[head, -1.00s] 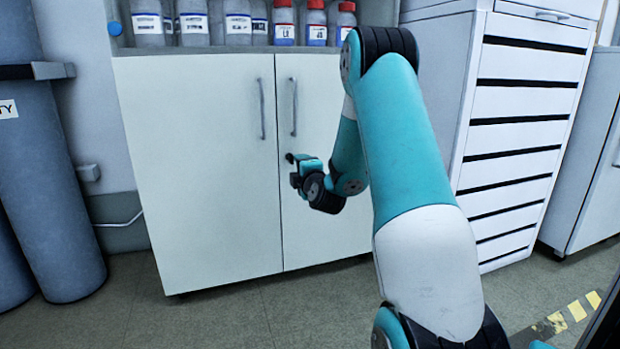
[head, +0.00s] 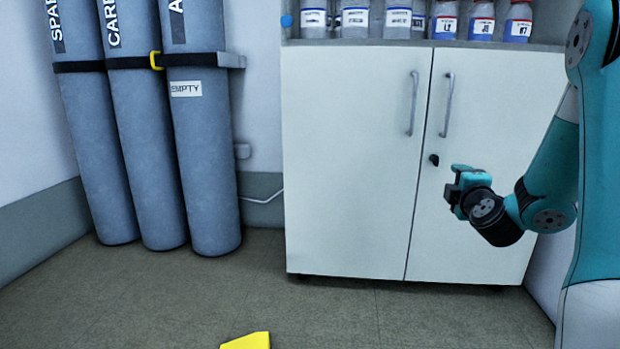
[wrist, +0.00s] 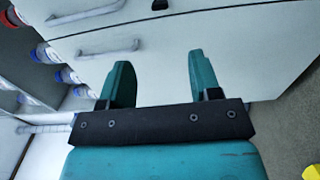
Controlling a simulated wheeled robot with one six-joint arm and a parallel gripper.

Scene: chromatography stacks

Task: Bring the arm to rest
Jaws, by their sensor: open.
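My gripper (head: 456,187) is at the right of the head view, in front of the white cabinet (head: 350,170), below its two door handles. In the wrist view my gripper (wrist: 160,80) shows two teal fingers spread apart with nothing between them. The cabinet doors (wrist: 220,30) lie beyond the fingers, and both appear shut. I cannot tell the exact gap between the fingertips and the doors.
Several bottles (head: 443,20) stand on the shelf above the cabinet. Several grey gas cylinders (head: 205,140) stand strapped at the left wall. A yellow object (head: 247,341) lies on the floor at the front. The floor (head: 180,300) between is clear.

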